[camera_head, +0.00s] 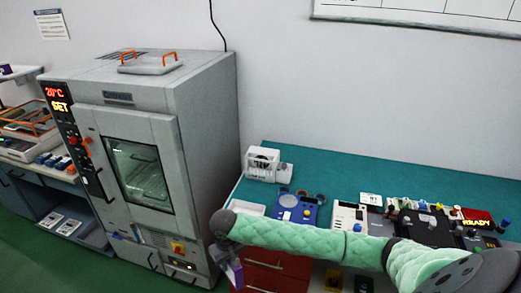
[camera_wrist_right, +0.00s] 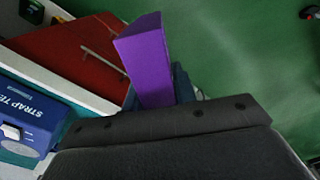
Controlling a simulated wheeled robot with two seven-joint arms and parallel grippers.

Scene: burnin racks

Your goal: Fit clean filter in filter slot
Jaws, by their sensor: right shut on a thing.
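My right gripper (camera_head: 228,258) hangs at the end of the green padded arm, in front of the bench's left end and right of the grey oven's lower corner. It is shut on a purple block (camera_head: 236,274), which may be the clean filter. In the right wrist view the purple block (camera_wrist_right: 148,60) sticks out beyond the dark gripper body, over the green floor. The fingertips are mostly hidden. The grey oven (camera_head: 205,130) has a lower panel (camera_head: 155,244) with vents and a yellow label; I cannot tell which opening is the filter slot. My left gripper is not in view.
The teal bench (camera_head: 330,165) carries a white rack (camera_head: 263,163), a blue strap tester (camera_head: 297,208) and several small devices. Red drawers (camera_head: 275,270) are below. A side counter (camera_head: 40,165) stands left of the oven. Green floor (camera_head: 60,265) is free in front.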

